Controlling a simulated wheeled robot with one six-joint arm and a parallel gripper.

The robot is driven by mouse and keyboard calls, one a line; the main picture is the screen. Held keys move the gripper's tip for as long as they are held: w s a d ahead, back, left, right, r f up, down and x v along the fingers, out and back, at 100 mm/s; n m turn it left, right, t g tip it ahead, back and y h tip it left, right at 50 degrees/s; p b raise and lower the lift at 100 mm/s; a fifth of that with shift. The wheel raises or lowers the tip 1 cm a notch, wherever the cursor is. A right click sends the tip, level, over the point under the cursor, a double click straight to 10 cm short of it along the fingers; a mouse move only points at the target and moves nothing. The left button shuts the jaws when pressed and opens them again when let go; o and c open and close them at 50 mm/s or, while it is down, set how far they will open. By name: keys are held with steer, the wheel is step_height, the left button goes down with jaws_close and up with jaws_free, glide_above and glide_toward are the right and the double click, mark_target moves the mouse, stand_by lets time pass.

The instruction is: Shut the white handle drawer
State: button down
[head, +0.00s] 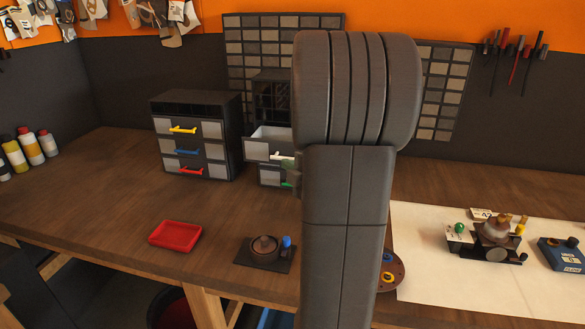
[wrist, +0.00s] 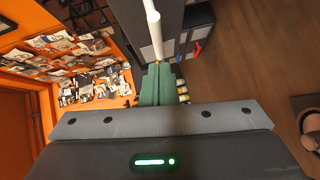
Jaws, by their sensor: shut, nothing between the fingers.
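The white handle drawer (head: 262,149) is pulled out of the second small cabinet, and its open light interior shows in the head view. Its white handle (head: 282,156) is partly covered by my arm. In the wrist view the white handle (wrist: 153,30) is a pale bar at the top, just beyond my fingertips. My gripper (wrist: 157,70) has green fingers that are shut with nothing between them. Whether the fingers touch the handle cannot be told. In the head view my gripper is hidden behind my arm.
A cabinet with yellow, blue and red handles (head: 190,168) stands to the left. A green handle (head: 288,184) sits below the open drawer. A red tray (head: 175,235) and a dark round part (head: 264,248) lie nearer. Bottles (head: 30,145) stand far left. The bench between is clear.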

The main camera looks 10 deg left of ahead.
steer(key=shift+w+f, duration=0.2)
steer(key=shift+w, duration=0.7)
steer(key=w, duration=0.4)
steer(key=w+b, duration=0.1)
steer(key=w, duration=0.7)
steer(key=shift+d, duration=0.25)
steer(key=shift+r, duration=0.25)
steer(key=shift+b, duration=0.3)
